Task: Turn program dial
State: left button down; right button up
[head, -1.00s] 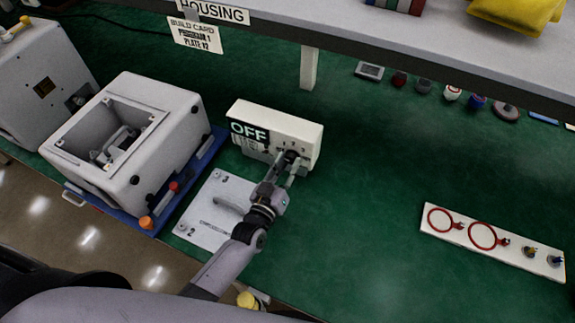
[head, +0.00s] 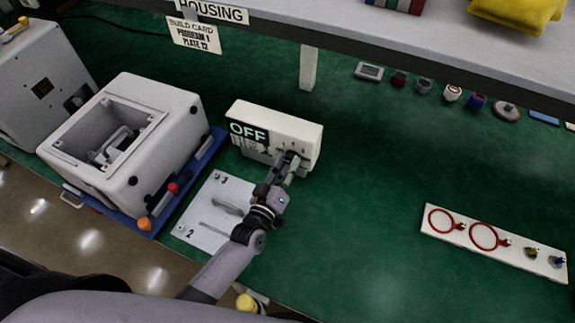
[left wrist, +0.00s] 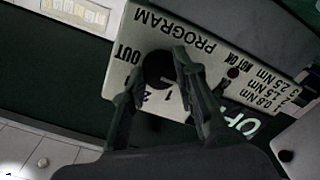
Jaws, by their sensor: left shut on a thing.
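The white control box (head: 309,139) stands on the green bench with a dark OFF sign on its front. In the left wrist view its face (left wrist: 213,63) carries the word PROGRAM, numbers, OUT, NOT OK and a list of Nm values. The round black program dial (left wrist: 157,67) shows between my fingers there; its pointer direction is hidden. My left gripper (head: 289,158) is at the box's lower front, and in the left wrist view (left wrist: 160,84) it is shut on the dial. My right gripper is not in view.
A build card (head: 195,37) hangs from the shelf and appears to read program 1, plate 12. A white plate (head: 205,232) lies below my arm. A grey housing (head: 160,165) sits left on a blue tray. Green bench right of the box is clear up to a ring board (head: 480,252).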

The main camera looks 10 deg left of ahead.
pick_arm(q)
jog(key=c, duration=1.7)
grip_release()
jog(key=o, duration=0.4)
jog(key=s, duration=0.3)
jog(key=s+a, duration=0.1)
jog(key=s, duration=0.3)
jog(key=shift+s+a, duration=0.2)
jog(key=shift+f, duration=0.1)
